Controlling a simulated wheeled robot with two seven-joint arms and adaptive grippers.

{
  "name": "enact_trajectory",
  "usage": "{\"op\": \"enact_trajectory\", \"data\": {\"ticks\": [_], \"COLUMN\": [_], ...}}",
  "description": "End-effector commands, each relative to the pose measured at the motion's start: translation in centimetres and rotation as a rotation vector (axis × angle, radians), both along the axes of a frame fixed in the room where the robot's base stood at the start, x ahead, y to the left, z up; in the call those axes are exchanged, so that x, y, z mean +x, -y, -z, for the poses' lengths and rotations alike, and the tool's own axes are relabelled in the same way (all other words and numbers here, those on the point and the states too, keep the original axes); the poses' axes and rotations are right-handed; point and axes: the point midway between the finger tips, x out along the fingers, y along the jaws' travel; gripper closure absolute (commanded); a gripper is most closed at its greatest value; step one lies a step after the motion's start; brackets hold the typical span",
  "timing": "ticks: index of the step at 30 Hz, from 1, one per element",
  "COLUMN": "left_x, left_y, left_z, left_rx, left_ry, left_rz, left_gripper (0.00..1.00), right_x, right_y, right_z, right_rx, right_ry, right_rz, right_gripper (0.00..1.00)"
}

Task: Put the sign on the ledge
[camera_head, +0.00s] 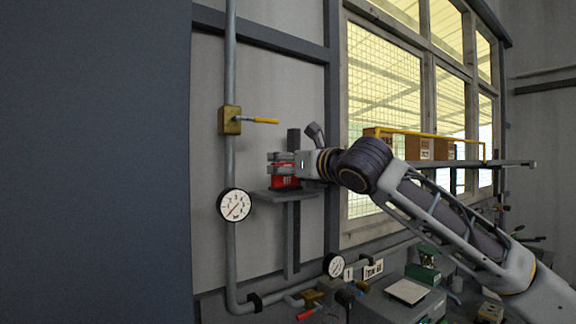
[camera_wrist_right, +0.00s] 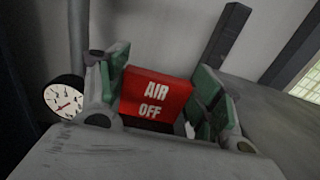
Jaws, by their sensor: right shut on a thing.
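The red sign (camera_head: 286,183) reads "AIR OFF" in the wrist view (camera_wrist_right: 156,96), where it sits between the green-padded fingers of my right gripper (camera_wrist_right: 157,90). My right gripper (camera_head: 282,168) is shut on it, reaching in from the right. The small grey ledge (camera_head: 302,195) is a flat plate on an upright post, directly under the sign in the head view. The sign's lower edge is at or just above the plate; I cannot tell whether they touch. My left gripper is not in view.
A vertical pipe with a yellow-handled valve (camera_head: 231,120) and a round gauge (camera_head: 234,205) stands left of the ledge. A window (camera_head: 385,85) and a long shelf (camera_head: 515,163) with brown boxes (camera_head: 418,148) lie to the right. Below are pipes and a bench with equipment (camera_head: 407,291).

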Motion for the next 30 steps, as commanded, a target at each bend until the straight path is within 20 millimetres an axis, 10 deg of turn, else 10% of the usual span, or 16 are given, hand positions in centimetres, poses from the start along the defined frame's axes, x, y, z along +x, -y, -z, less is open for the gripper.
{"op": "enact_trajectory", "data": {"ticks": [18,19,21,30], "left_x": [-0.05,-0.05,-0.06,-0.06], "left_y": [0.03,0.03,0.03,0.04], "left_z": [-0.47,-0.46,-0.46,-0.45], "left_rx": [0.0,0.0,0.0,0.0], "left_ry": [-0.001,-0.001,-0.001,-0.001], "left_rz": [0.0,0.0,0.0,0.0], "left_gripper": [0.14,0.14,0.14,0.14], "right_x": [0.27,0.27,0.28,0.27], "right_y": [-0.17,-0.18,-0.17,-0.18], "right_z": [0.74,0.74,0.73,0.72], "right_rx": [0.0,0.0,0.0,0.001], "right_ry": [0.001,0.001,0.001,0.001], "right_rz": [0.0,0.0,0.0,0.0], "right_gripper": [0.6,0.31,0.22,0.13]}}
